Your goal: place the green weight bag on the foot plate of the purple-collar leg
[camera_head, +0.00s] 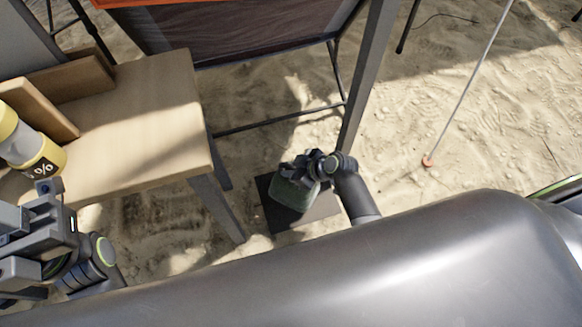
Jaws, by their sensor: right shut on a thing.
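The green weight bag (292,194) is in my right gripper (300,172), whose jaws are shut on its upper part. The bag is at a dark, flat foot plate (322,209) on the sand and covers part of it. I cannot tell whether the bag touches the plate. A grey canopy leg (368,80) slants down towards the plate; its lower end is hidden behind my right gripper and arm. No purple collar shows. My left gripper (40,205) is at the lower left, beside the wooden table; its jaw opening is not clear.
The wooden table (140,120) at left carries wooden pieces (40,105) and a yellow-and-grey container (30,145). A table leg (217,208) stands left of the plate. A guy line (470,85) runs to an orange-ended peg (427,160) at right. Open sand lies between.

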